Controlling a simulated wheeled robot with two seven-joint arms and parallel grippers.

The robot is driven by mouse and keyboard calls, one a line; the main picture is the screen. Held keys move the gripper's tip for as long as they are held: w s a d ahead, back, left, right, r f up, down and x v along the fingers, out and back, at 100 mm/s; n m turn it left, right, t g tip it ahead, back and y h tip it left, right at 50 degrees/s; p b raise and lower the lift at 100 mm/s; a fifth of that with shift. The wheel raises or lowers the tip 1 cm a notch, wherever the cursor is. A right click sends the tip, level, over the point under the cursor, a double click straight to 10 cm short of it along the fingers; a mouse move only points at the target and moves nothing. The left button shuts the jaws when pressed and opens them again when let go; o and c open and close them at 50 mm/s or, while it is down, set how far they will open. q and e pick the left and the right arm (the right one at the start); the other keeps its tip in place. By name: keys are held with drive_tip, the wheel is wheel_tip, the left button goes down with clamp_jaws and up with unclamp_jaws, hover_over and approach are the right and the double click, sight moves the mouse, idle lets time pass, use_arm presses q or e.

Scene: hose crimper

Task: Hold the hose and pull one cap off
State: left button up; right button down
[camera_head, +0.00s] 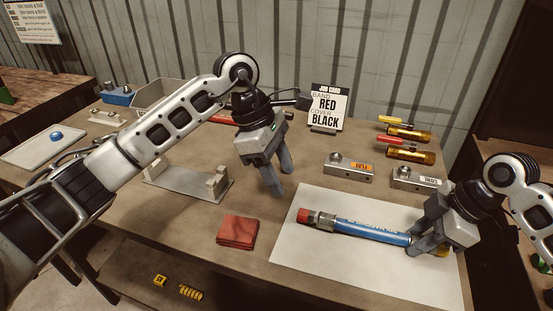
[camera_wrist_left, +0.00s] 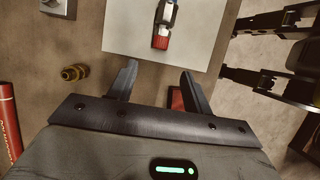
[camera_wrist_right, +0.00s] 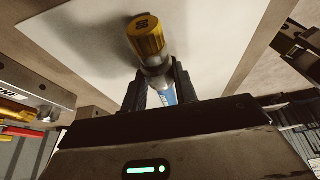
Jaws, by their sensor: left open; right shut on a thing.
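The blue hose (camera_head: 365,231) lies on the white mat (camera_head: 310,270). A red cap (camera_head: 304,216) is on its left end, and a yellow cap (camera_wrist_right: 146,36) is on its right end. My right gripper (camera_head: 416,243) is shut on the hose close beside the yellow cap. The blue hose (camera_wrist_right: 168,96) shows between its fingers in the right wrist view. My left gripper (camera_head: 281,184) is open and empty, above the table and behind and left of the red cap. In the left wrist view, the red cap (camera_wrist_left: 160,42) is beyond the open fingers (camera_wrist_left: 155,75).
A folded red cloth (camera_head: 237,232) lies left of the mat. A grey bracket stand (camera_head: 188,182) is behind it. A job card (camera_head: 327,106) reading band red, cover black stands at the back. Grey blocks (camera_head: 348,171) and yellow-and-red-handled tools (camera_head: 405,142) stand behind the mat.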

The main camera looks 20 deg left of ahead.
sight(296, 219)
use_arm(q)
drive_tip(key=x, duration=0.9)
drive_tip(key=shift+d+f, duration=0.15)
drive_tip(key=shift+f, duration=0.05)
clamp_jaws()
